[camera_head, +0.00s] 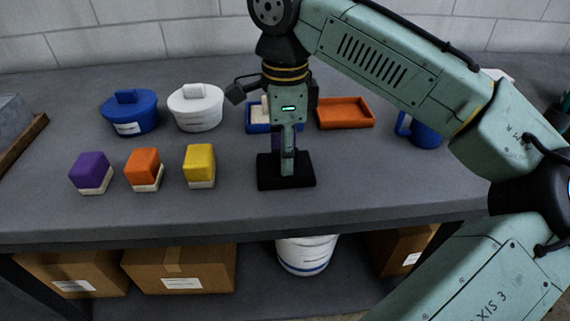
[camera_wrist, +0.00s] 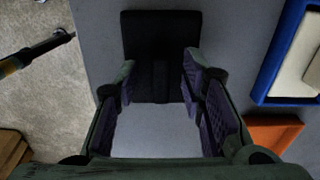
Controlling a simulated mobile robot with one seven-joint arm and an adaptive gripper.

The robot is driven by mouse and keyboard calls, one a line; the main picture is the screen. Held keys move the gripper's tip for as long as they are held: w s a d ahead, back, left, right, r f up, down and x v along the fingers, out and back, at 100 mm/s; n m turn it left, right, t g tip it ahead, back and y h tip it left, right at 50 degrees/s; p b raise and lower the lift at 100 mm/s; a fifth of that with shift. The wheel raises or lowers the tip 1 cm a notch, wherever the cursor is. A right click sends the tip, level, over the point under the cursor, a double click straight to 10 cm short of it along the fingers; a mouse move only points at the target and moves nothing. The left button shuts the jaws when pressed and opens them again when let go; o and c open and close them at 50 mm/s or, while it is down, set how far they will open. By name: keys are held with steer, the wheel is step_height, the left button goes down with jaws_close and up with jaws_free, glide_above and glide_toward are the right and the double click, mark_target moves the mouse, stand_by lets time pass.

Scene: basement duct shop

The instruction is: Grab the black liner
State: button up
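The black liner (camera_head: 267,181) sits on the grey bench near its front edge, a flat dark rectangular piece. In the wrist view the black liner (camera_wrist: 160,33) lies beyond my fingertips, with a narrower strip down its middle. My gripper (camera_head: 287,165) points down at the liner, its lower end overlapping it in the head view. In the wrist view my gripper (camera_wrist: 158,78) has its purple-padded fingers spread apart, with the near edge of the liner between the tips. I cannot tell whether the fingers touch it. My gripper hides part of the liner in the head view.
Behind my gripper are a blue tray (camera_head: 258,128) with a pale item, an orange tray (camera_head: 345,112) and a blue mug (camera_head: 425,134). To the left are lidded blue (camera_head: 130,113) and white (camera_head: 196,108) pots, and purple (camera_head: 89,167), orange (camera_head: 142,164) and yellow (camera_head: 199,161) blocks.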

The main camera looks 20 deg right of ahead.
steer(key=shift+f, duration=0.65)
steer(key=shift+c, duration=0.4)
jaws_close()
